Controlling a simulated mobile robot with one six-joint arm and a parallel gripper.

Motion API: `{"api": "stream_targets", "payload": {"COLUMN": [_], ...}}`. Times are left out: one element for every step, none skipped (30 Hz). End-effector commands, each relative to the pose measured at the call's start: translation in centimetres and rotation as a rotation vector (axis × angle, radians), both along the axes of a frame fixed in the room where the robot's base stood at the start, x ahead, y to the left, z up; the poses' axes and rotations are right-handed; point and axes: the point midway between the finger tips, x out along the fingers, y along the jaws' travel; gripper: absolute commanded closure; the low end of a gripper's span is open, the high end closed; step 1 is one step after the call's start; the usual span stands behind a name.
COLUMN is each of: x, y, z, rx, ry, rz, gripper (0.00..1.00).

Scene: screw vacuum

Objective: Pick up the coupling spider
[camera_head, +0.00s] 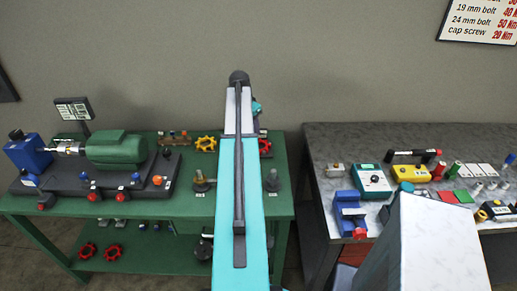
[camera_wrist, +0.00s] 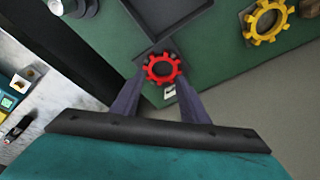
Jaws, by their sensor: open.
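A red toothed ring (camera_wrist: 162,68), the likely coupling spider, lies on a small dark plate on the green bench. It shows in the wrist view between the fingertips of my gripper (camera_wrist: 160,82), which is open. Whether the fingers touch it I cannot tell. A yellow toothed ring (camera_wrist: 267,21) of similar shape lies apart, at the upper right of the wrist view. In the head view the yellow ring (camera_head: 206,143) is left of my arm. The red ring (camera_head: 264,146) peeks out just right of my arm, partly hidden. My fingers are hidden there.
The green bench (camera_head: 180,204) carries a green motor (camera_head: 117,147) on a dark base. A dark square tray (camera_wrist: 168,14) lies beyond the red ring. The grey bench (camera_head: 345,140) at right holds a blue vise (camera_head: 349,214) and instruments. A wall stands close behind.

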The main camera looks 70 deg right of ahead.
Motion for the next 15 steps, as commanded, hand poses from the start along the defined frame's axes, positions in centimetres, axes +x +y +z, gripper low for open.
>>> {"api": "stream_targets", "payload": {"x": [-1.3, -1.9, -2.6, -3.0, -3.3, -3.5, -3.7, -3.7, -3.8, -3.8, -3.9, -3.9, -3.9, -3.9, -3.9], "y": [-1.0, -1.3, -1.7, -1.9, -2.1, -2.2, -2.3, -2.3, -2.3, -2.3, -2.4, -2.4, -2.4, -2.4, -2.4], "z": [-0.1, -0.1, -0.1, -0.1, -0.1, -0.1, -0.1, 0.0, 0.0, 0.0, 0.0, 0.0, 0.0, 0.0, 0.0], "rx": [-0.003, -0.004, -0.006, -0.006, -0.006, -0.007, -0.007, -0.007, -0.007, -0.007, -0.007, -0.007, -0.007, -0.007, -0.007], "ry": [0.009, 0.014, 0.02, 0.023, 0.026, 0.028, 0.029, 0.029, 0.029, 0.029, 0.029, 0.029, 0.029, 0.029, 0.029], "rz": [-0.015, -0.021, -0.028, -0.032, -0.035, -0.037, -0.039, -0.04, -0.04, -0.041, -0.041, -0.041, -0.042, -0.042, -0.042], "gripper": [0.6, 0.6, 0.6, 0.6, 0.6, 0.6, 0.6, 0.6, 0.6, 0.6, 0.6, 0.6, 0.6, 0.6, 0.6]}}
